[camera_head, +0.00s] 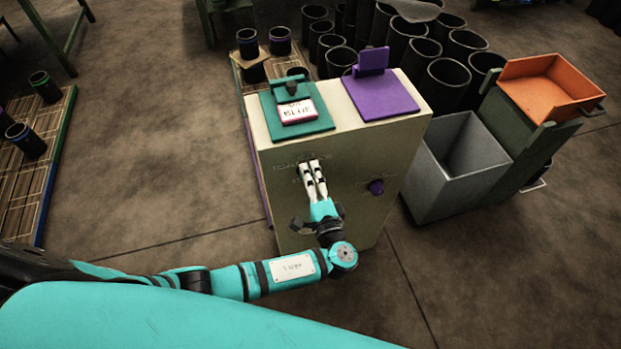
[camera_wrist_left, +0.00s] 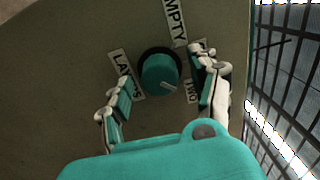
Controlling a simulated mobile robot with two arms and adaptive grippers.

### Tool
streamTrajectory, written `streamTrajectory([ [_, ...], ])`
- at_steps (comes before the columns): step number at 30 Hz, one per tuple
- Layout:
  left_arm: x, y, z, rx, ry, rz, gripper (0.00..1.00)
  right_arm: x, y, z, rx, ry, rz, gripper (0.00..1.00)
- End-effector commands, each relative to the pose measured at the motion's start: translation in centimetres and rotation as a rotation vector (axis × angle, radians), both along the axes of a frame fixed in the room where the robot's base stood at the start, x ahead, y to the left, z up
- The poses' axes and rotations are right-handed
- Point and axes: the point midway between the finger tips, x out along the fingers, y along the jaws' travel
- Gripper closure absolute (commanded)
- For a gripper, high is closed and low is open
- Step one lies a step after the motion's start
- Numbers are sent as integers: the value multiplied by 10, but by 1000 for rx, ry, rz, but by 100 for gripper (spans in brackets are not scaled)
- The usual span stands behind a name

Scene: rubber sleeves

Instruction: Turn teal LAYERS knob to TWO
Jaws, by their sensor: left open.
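The teal LAYERS knob (camera_wrist_left: 161,73) sits on the front face of the beige cabinet (camera_head: 340,150). In the left wrist view it has a dark collar and a pale pointer mark aimed to the lower right, towards the TWO label (camera_wrist_left: 192,92). The LAYERS label (camera_wrist_left: 124,72) is left of it and the EMPTY label (camera_wrist_left: 175,22) is above. My left gripper (camera_head: 313,172) is open, one finger on each side of the knob with visible gaps. In the head view the gripper hides the knob. My right gripper is not in view.
A purple knob (camera_head: 376,187) is on the same face, to the right. The cabinet top carries a teal plate (camera_head: 305,128) and a purple block (camera_head: 385,98). A grey bin (camera_head: 450,165) and an orange tray (camera_head: 548,90) stand at the right. Another label is partly hidden by a finger.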

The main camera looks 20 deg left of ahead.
Motion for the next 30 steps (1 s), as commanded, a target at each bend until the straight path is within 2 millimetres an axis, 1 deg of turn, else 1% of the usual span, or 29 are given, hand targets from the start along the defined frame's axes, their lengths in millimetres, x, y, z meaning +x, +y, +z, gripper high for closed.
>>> streamTrajectory([
  [5, -2, -1, 0, -1, 1, 0, 38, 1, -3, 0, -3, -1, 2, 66],
  [8, -9, -7, -1, -2, 3, -2, 38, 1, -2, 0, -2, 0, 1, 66],
  [11, -23, -16, -2, -2, 3, -2, 38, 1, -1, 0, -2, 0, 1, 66],
  [15, -49, -34, -2, -4, 4, -2, 38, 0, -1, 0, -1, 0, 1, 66],
  [21, -81, -55, -1, -2, 3, 0, 38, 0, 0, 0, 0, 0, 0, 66],
  [25, -93, -64, -1, -1, 2, -1, 38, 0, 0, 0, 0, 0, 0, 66],
  [30, -99, -67, 0, 0, 0, 1, 38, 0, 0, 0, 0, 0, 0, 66],
])
